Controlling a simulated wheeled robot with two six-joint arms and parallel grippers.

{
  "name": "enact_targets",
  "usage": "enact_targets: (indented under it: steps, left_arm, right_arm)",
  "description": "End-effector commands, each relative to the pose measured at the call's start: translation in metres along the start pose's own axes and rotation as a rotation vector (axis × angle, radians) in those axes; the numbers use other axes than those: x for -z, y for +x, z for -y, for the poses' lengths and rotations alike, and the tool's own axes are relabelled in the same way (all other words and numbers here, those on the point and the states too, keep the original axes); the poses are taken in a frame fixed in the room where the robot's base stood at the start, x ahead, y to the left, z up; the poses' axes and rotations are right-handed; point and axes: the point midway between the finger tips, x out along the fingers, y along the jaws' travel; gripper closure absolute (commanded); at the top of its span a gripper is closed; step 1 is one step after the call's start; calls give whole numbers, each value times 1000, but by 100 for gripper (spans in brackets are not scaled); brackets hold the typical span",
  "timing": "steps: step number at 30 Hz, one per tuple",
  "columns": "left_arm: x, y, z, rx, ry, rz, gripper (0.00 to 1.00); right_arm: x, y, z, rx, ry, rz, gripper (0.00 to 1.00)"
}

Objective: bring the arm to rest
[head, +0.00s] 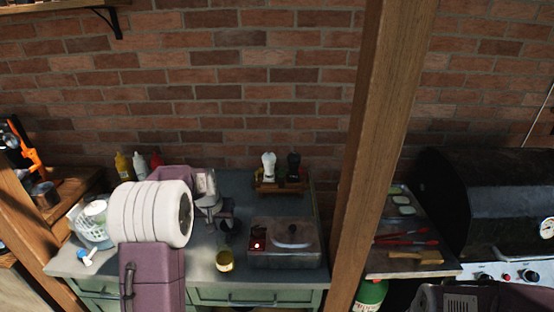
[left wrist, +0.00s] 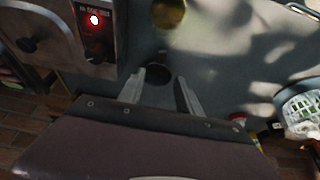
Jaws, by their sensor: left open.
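My left arm (head: 150,215), with mauve links and a white joint, reaches in over the left part of the grey counter (head: 205,289). Its gripper (head: 228,213) is partly hidden behind the arm in the head view. In the left wrist view the two fingers of the left gripper (left wrist: 162,80) stand apart, pointing at the counter. A dark round thing (left wrist: 158,72) shows between or beyond the fingertips; I cannot tell whether they touch it. No held thing is visible. My right gripper is not in view.
A yellow-topped jar (head: 224,261) stands near the front edge. A metal box with a red light (head: 285,243) is right of it. Shakers (head: 268,166) stand on a rack behind, bottles (head: 124,166) and a white basket (head: 92,225) at left. A wooden post (head: 365,140) rises at right.

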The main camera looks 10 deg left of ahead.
Motion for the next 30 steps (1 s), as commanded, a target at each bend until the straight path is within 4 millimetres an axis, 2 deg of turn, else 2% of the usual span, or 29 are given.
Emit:
enact_targets:
  steps: [2, 4, 5, 6, 8, 9, 11, 12, 15, 18, 21, 30]
  left_arm:
    - [3, -3, -10, -8, 20, -8, 59]
    - [11, -18, -30, -23, 60, -41, 59]
    - [7, -26, -44, -34, 86, -45, 59]
    - [-8, -35, -63, -50, 125, -33, 59]
    - [-43, -45, -86, -72, 180, 2, 59]
    - [-70, -49, -98, -83, 207, 32, 59]
    - [-112, -54, -108, -94, 239, 80, 59]
    - [-140, -56, -111, -97, 253, 115, 59]
    - [-203, -58, -108, -93, 263, 200, 59]
    - [-244, -56, -97, -78, 242, 269, 59]
    - [-261, -53, -93, -69, 222, 301, 59]
    - [-258, -53, -93, -67, 202, 293, 59]
  right_arm:
    - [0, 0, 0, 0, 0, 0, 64]
    - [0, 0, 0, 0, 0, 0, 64]
    - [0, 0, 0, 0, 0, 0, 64]
    - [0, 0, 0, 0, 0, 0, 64]
    - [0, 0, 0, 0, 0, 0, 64]
    - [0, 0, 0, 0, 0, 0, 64]
    - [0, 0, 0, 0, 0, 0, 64]
    - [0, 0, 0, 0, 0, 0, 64]
    - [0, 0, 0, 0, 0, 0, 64]
    - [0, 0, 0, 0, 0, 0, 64]
    - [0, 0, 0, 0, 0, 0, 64]
    - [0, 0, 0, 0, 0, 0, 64]
